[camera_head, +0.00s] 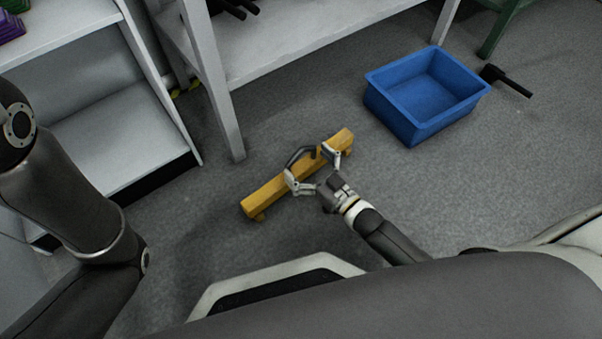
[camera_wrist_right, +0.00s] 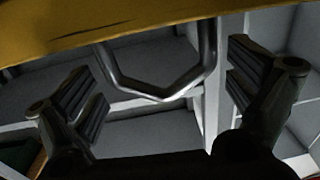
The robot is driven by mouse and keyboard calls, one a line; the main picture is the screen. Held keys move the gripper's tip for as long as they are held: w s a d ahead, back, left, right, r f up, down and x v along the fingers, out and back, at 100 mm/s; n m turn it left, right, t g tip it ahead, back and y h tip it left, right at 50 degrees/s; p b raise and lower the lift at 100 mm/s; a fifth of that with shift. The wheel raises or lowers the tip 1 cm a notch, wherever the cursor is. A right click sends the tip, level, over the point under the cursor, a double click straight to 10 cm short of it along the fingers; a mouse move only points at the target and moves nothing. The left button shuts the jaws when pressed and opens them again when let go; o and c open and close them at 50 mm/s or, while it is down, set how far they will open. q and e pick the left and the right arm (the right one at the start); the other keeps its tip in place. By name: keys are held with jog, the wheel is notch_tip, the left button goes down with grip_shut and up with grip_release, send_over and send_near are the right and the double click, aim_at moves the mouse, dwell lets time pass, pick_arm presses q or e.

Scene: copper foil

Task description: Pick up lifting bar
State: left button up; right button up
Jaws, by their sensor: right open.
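The lifting bar (camera_head: 268,196) is a yellow beam with a dark metal handle (camera_head: 299,154) and small feet below. In the head view it appears at the middle, running from lower left to upper right. My right gripper (camera_head: 312,166) is open at the bar's middle, its fingers spread on either side of the handle. In the right wrist view the yellow beam (camera_wrist_right: 120,22) crosses the top and the bent handle (camera_wrist_right: 160,92) hangs between the two open fingers (camera_wrist_right: 165,90), apart from both. My left arm shows at the left, but its gripper is out of view.
An empty blue bin (camera_head: 425,95) stands on the grey floor to the upper right, with a black tool-like object (camera_head: 508,82) beside it. A white table leg (camera_head: 228,110) stands close behind the bar. White shelving (camera_head: 115,125) is at the left. Floor right of the bar is clear.

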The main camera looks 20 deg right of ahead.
jog(key=shift+w+a, duration=0.2)
jog(key=shift+w, duration=0.2)
jog(key=c, duration=1.6)
jog(key=shift+w+r, duration=0.1)
jog(key=shift+r, duration=0.2)
jog(key=shift+c, duration=0.8)
